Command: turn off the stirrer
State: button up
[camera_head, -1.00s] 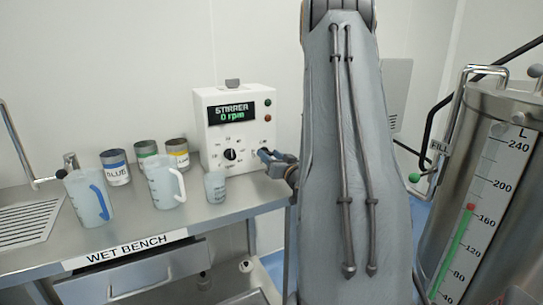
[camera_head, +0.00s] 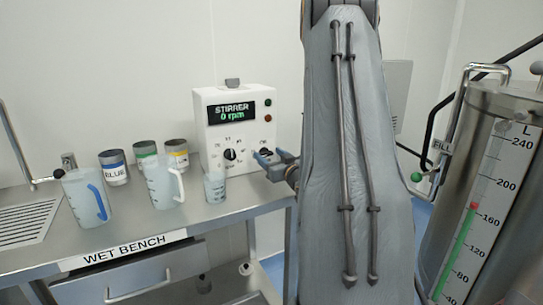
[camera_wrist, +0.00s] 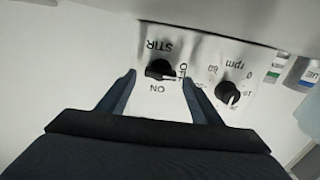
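The stirrer is a white control box (camera_head: 212,143) at the back right of the wet bench. Its green display (camera_head: 232,112) reads "STIRRER 0 rpm". In the wrist view its panel appears upside down. The black STIR knob (camera_wrist: 159,69) lies between ON and OFF labels; its pale pointer seems to lie toward the OFF side. The rpm knob (camera_wrist: 227,92) is to its right, its pointer near the low end. My gripper (camera_wrist: 160,78) is open, one finger on each side of the STIR knob. Contact cannot be told. In the head view my gripper (camera_head: 266,158) is at the box's lower right.
Two jugs (camera_head: 85,198) (camera_head: 160,188), a small beaker (camera_head: 215,187) and several paint tins (camera_head: 115,167) stand left of my gripper on the bench (camera_head: 135,225). A steel tank (camera_head: 490,190) with a level gauge stands at right.

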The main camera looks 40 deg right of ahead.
jog(key=shift+s, duration=0.1)
jog(key=shift+b+v, duration=0.65)
jog(key=shift+v, duration=3.25)
